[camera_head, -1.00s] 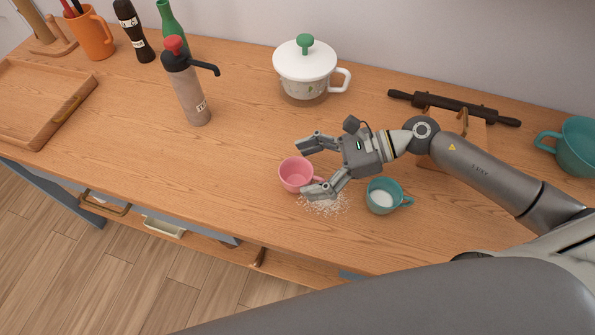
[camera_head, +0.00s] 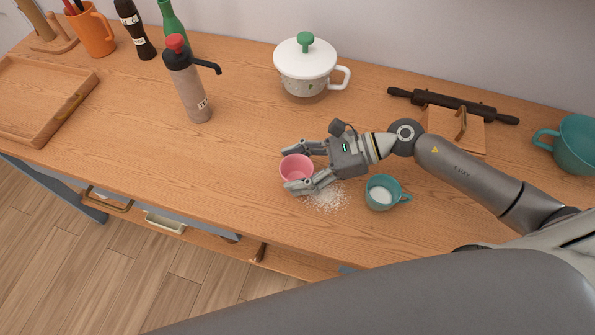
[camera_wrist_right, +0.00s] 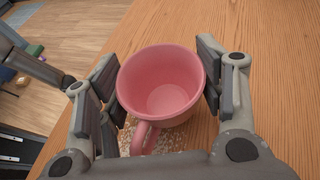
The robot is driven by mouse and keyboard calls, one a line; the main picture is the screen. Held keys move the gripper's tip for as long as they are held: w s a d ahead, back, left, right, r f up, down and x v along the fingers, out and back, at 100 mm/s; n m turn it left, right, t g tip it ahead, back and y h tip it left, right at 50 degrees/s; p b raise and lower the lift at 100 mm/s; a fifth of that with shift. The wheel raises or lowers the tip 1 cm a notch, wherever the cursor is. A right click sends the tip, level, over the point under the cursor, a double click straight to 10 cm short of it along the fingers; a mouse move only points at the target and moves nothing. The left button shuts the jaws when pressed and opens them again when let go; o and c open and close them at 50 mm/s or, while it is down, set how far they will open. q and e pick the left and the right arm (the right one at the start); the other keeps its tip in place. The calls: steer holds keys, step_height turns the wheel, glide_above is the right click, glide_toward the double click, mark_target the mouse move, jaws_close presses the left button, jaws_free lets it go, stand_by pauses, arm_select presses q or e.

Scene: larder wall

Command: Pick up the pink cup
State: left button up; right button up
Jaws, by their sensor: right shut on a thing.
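The pink cup (camera_head: 296,168) stands upright on the wooden counter near its front edge. In the right wrist view the pink cup (camera_wrist_right: 160,85) is seen from above, looks empty, and its handle points toward the wrist. My right gripper (camera_head: 294,168) has come in from the right and is shut on the cup, one finger on each side. In the right wrist view the finger pads of the right gripper (camera_wrist_right: 160,88) flank the cup's walls. My left gripper is not in view.
White grains (camera_head: 326,196) are spilled beside the cup. A teal cup (camera_head: 381,194) with white contents stands just right of them. A white lidded pot (camera_head: 305,72), a pump bottle (camera_head: 190,90) and a rolling pin (camera_head: 452,105) stand farther off.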

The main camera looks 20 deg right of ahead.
steer(key=shift+r+b, duration=0.35)
steer(key=shift+r, duration=0.2)
steer(key=s+r+p, duration=0.4)
steer(key=s+r, duration=0.8)
steer(key=s, duration=0.2)
steer(key=shift+p, duration=0.4)
steer(key=shift+a, duration=0.1)
stand_by(0.5)
